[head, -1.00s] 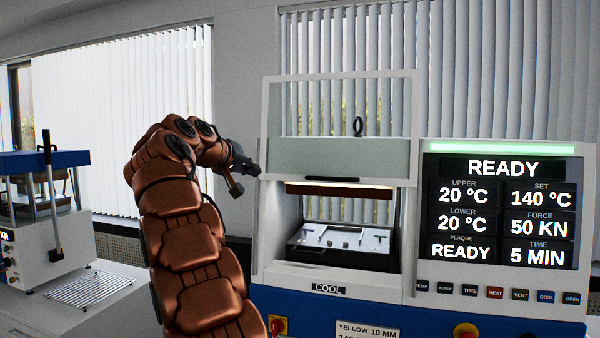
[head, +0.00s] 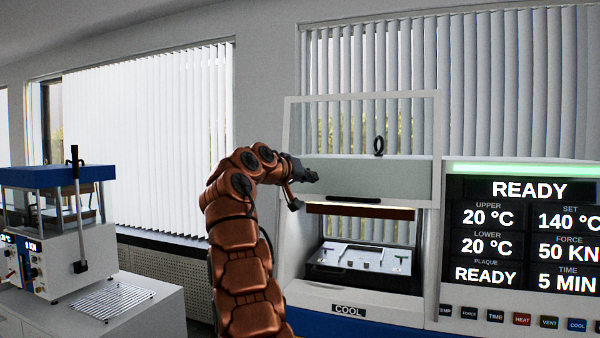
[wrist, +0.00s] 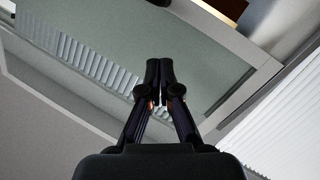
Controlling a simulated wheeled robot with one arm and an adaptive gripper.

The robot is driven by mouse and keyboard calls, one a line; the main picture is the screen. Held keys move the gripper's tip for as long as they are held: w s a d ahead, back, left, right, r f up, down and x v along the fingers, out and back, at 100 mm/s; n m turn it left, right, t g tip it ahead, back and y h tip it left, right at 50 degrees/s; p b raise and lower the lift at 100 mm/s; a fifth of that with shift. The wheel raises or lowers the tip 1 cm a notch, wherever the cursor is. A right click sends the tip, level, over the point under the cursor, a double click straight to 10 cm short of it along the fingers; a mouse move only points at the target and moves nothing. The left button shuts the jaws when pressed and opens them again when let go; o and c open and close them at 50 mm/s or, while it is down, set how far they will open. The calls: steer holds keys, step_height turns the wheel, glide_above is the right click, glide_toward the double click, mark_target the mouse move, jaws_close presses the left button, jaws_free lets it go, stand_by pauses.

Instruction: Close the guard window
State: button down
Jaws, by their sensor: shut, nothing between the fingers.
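The guard window (head: 340,172) is a pale-framed, see-through pane on the press, standing raised above the lit press opening. A dark handle bar (head: 353,199) runs along its lower edge. In the wrist view the grey-green pane (wrist: 110,35) and its pale frame fill much of the picture behind the fingers. My gripper (head: 315,176) is shut and empty, in front of the window's left part, left of and a little above the handle bar. Its fingertips (wrist: 160,64) are together in the wrist view. I cannot tell whether they touch the pane.
Under the window, the open press chamber holds a tray (head: 318,270) with small parts. The READY display panel (head: 515,230) and a button row stand right of the opening. Another press (head: 70,235) with a lever stands on a bench at left. Blinds cover the windows behind.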

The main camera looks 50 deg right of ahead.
mark_target(329, 192)
steer(key=p+x, duration=0.1)
steer(key=x, duration=0.2)
steer(key=shift+w, duration=0.2)
steer(key=shift+s+f+b, duration=0.15)
steer(key=shift+f+b, duration=0.45)
steer(key=shift+b, duration=0.2)
steer(key=shift+s+a+f+b, duration=0.1)
steer(key=shift+s+f+b, duration=0.3)
steer(key=shift+b, duration=0.15)
steer(key=shift+s+f, duration=0.45)
steer(key=shift+f, duration=0.2)
steer(key=shift+s+f, duration=0.1)
steer(key=shift+f+b, duration=0.1)
steer(key=shift+b, duration=0.3)
